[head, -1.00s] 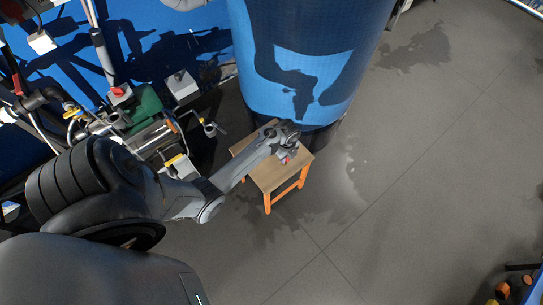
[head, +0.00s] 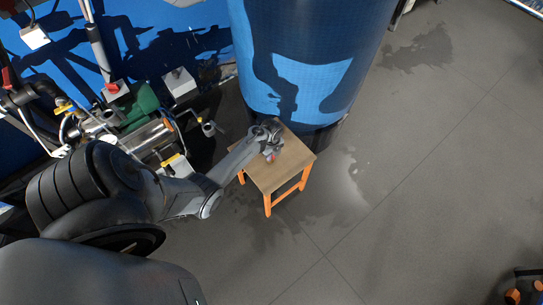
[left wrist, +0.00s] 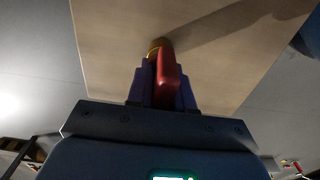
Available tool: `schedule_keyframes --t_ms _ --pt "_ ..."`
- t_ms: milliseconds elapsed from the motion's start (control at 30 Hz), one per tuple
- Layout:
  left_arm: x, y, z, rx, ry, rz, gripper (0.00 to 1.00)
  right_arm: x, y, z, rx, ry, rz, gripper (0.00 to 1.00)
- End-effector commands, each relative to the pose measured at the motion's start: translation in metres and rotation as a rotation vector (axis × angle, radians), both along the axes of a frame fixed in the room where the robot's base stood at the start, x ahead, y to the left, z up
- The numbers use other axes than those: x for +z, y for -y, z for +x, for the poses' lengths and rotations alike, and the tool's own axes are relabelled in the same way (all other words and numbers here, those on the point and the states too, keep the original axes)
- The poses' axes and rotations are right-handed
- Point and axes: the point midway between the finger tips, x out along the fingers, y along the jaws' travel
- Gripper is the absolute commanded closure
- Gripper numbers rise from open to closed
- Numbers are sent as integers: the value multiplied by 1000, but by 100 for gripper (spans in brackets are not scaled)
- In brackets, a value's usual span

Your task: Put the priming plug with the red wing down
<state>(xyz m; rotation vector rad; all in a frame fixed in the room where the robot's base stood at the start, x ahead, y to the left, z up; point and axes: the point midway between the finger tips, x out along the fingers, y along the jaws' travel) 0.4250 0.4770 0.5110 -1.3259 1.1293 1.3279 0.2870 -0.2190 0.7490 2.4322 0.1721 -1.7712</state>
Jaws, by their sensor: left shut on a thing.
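My left gripper (head: 272,152) is over the wooden top of a small stool (head: 291,163) with orange legs. It is shut on the priming plug, whose red wing (left wrist: 168,78) stands between the purple-blue fingers in the left wrist view. A yellow, brass-like end (left wrist: 157,45) of the plug points toward the stool top. In the head view only a small red spot of the plug shows beside the fingers. I cannot tell whether the plug touches the wood. My right gripper is not in view.
A large blue tank (head: 310,75) stands right behind the stool. Pump and pipe gear with a green motor (head: 139,108) is at the left, near the arm. Grey floor (head: 430,170) to the right is clear. Dark and orange items (head: 522,287) are at the lower right corner.

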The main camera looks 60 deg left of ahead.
Motion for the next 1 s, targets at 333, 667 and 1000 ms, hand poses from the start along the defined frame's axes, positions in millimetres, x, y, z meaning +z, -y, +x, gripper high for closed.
schedule_keyframes --t_ms 333,667,1000 --pt "-2 0 1 0 1 0 100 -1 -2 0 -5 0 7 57" --pt "-3 0 1 0 1 0 53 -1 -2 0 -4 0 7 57" --pt "8 0 1 0 2 0 53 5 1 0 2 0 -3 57"
